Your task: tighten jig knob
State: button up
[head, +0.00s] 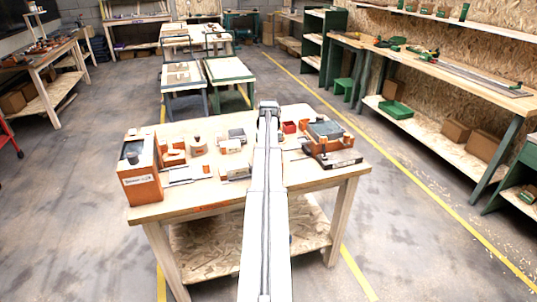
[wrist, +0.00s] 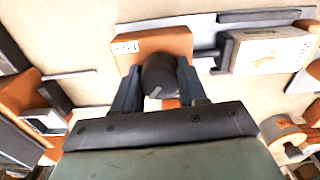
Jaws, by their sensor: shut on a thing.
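A dark round knob (wrist: 160,75) with a pale line on its top shows in the wrist view. It stands at an orange block (wrist: 150,42) that bears a small white label. My gripper (wrist: 158,92) is shut on the knob, with one dark finger on each side. In the head view my arm reaches straight out over the workbench (head: 215,208), and its end (head: 268,110) is near the bench's far edge. The knob and its block cannot be made out there, and my arm covers the bench's middle.
In the head view an orange box (head: 142,184) stands at the bench's left, a red bin (head: 289,127) and a black tool (head: 340,160) at right.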

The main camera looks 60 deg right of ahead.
jog(key=shift+m, duration=0.6)
jog(key=o, duration=1.1)
jog(key=shift+r, duration=0.1)
notch_tip(320, 180, up, 14)
jog(key=shift+f, duration=0.2)
jog(key=shift+w, duration=0.1)
